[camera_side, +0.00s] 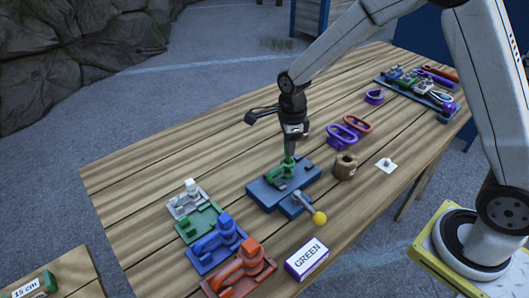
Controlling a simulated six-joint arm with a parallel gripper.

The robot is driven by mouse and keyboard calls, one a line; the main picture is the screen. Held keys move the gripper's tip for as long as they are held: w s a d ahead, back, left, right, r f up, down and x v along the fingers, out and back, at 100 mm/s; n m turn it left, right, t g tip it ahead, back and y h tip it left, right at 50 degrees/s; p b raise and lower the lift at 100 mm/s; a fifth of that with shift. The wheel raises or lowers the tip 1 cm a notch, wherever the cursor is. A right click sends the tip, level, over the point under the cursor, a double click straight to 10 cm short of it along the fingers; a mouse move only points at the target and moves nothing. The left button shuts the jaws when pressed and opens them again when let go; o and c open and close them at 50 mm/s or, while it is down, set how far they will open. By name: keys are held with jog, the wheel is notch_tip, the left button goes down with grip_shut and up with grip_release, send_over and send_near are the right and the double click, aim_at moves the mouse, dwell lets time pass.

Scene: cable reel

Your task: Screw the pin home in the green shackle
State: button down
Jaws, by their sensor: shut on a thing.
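The green shackle (277,173) sits on a blue fixture (262,192) near the middle of the table. My gripper (290,154) points straight down above it. It is shut on a small green piece (290,161) at the shackle, which looks like the pin. The fingers hide most of this piece, so I cannot tell how deep it sits in the shackle. A lever with a yellow ball knob (319,218) sticks out from the front of the fixture.
Grey, green (199,222), blue (216,246) and orange (240,268) holders stand front left; the green one looks empty. A GREEN block (307,259) lies in front. A brown pot (346,165), purple link (341,136) and red link (358,123) stand right. A loaded tray (445,117) is far right.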

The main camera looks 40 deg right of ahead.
jog(key=shift+f, duration=1)
dwell(1.0)
jog(key=c, duration=1.1)
grip_release()
grip_shut()
